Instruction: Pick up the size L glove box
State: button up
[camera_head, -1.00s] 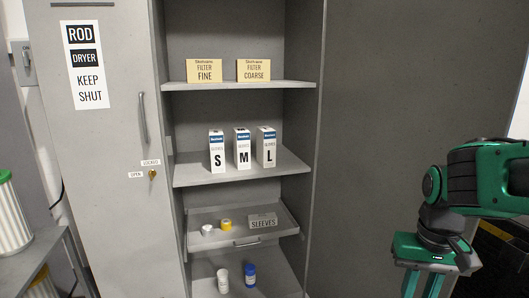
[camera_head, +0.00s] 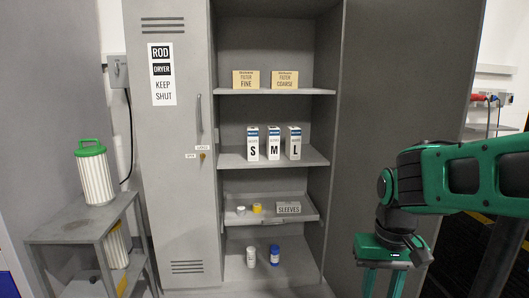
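The size L glove box (camera_head: 294,144) is a white upright box with a blue band and a black L. It stands on the middle shelf (camera_head: 238,161) of the open locker, at the right end of a row. The size M box (camera_head: 274,144) and the size S box (camera_head: 253,145) stand to its left with small gaps. My gripper (camera_head: 383,283) hangs at the lower right, in front of the locker's open door and well apart from the boxes. Its two fingers point down and are spread, with nothing seen between them. The fingertips are near or past the bottom edge.
Two filter boxes, FINE (camera_head: 246,80) and COARSE (camera_head: 285,80), stand on the shelf above. A pull-out tray (camera_head: 264,220) below holds a SLEEVES box (camera_head: 288,208) and rolls. The open door (camera_head: 410,90) bounds the right side. A cart (camera_head: 70,228) with filters stands left.

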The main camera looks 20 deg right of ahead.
aim_at(293, 136)
jog(key=u, duration=0.15)
jog(key=k, duration=0.45)
jog(key=u, duration=0.35)
jog(key=i, duration=1.25)
jog(key=z, duration=0.7)
jog(key=i, duration=1.2)
jog(key=z, duration=0.8)
jog(key=i, duration=0.5)
jog(key=z, duration=0.2)
